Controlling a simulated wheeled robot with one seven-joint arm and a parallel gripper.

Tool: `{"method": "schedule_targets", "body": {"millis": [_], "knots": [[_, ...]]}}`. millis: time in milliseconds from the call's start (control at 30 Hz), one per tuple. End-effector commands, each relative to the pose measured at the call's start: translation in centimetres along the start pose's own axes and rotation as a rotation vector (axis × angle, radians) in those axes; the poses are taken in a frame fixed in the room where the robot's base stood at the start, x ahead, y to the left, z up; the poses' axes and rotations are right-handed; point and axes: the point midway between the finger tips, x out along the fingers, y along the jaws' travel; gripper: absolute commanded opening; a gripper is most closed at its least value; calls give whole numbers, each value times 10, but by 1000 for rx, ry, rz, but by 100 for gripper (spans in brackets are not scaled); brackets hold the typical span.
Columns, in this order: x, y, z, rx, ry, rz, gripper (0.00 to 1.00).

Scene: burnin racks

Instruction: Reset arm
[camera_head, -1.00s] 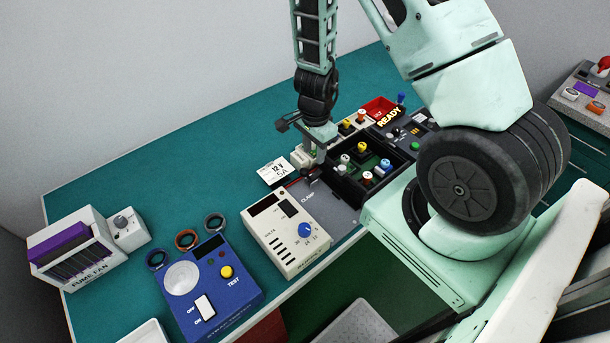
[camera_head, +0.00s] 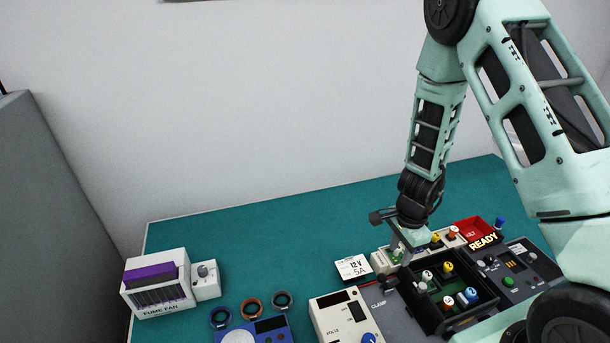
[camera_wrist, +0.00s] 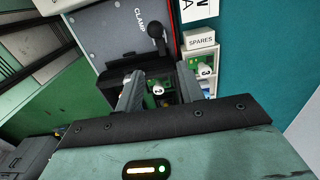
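My gripper (camera_head: 402,254) hangs from my arm over the right part of the teal bench, close to the SPARES rack (camera_head: 384,262) and the black box (camera_head: 418,300). In the wrist view its two fingers (camera_wrist: 160,92) stand apart. A white cylinder marked 3 on a green board (camera_wrist: 157,88) shows in the gap between them; I see no finger pressing on it. Another white cylinder marked 3 (camera_wrist: 206,71) sits in the SPARES rack (camera_wrist: 198,39), right of the fingers. The fingertips are partly hidden in the head view.
The clamp lever (camera_wrist: 156,31) stands just ahead of the fingers. The black box holds several coloured-top parts. A red bin (camera_head: 472,228), READY sign (camera_head: 483,242), 12 V 5A card (camera_head: 353,267), cream meter (camera_head: 343,318), blue tester (camera_head: 268,331) and fume fan (camera_head: 158,284) surround it. The bench's back left is clear.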

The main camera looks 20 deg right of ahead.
Motion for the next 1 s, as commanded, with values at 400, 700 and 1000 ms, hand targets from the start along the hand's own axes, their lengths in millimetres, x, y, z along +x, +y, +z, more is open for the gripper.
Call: {"method": "schedule_targets", "body": {"millis": [400, 700, 1000], "knots": [[-40, 8, 150, -703, -194, -104, 38], [-79, 119, 250, -1671, -205, -130, 38], [-85, 186, 250, -2213, -47, -68, 38]]}}
